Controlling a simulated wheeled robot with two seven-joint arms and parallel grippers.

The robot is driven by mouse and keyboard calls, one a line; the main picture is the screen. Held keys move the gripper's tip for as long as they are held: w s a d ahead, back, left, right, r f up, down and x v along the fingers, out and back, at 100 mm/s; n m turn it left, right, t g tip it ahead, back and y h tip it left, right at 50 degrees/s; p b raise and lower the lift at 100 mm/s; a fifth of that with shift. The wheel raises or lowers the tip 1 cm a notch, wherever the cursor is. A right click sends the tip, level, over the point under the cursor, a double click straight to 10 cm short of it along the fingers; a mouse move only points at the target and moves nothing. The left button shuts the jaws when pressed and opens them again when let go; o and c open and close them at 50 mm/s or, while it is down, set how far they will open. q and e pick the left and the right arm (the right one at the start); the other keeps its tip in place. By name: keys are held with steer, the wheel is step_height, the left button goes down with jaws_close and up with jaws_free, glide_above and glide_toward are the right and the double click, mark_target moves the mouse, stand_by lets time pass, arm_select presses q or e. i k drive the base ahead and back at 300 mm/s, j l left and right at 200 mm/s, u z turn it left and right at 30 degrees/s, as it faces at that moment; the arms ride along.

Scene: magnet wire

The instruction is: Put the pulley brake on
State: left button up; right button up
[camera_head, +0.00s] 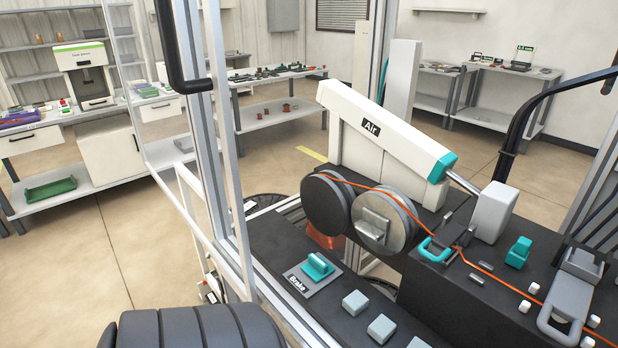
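The brake control is a teal lever or switch (317,266) on a grey plate labelled "Brake" (297,284), on the dark machine top at the lower middle. Two pulleys stand behind it: a dark one (324,204) and one with a grey metal face and block (384,222). An orange wire (455,246) runs over the pulleys and on to the lower right. Neither of my grippers shows in the head view. Nothing is seen touching the brake lever.
A metal frame with a door and black handle (182,50) stands left of the machine. Grey square buttons (381,328) sit right of the brake. A white "Air" unit (378,130), a teal clamp handle (437,250) and a grey handle (562,318) are farther right.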

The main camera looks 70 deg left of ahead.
mark_target(317, 268)
steer(key=j+u, duration=0.1)
steer(key=u, duration=2)
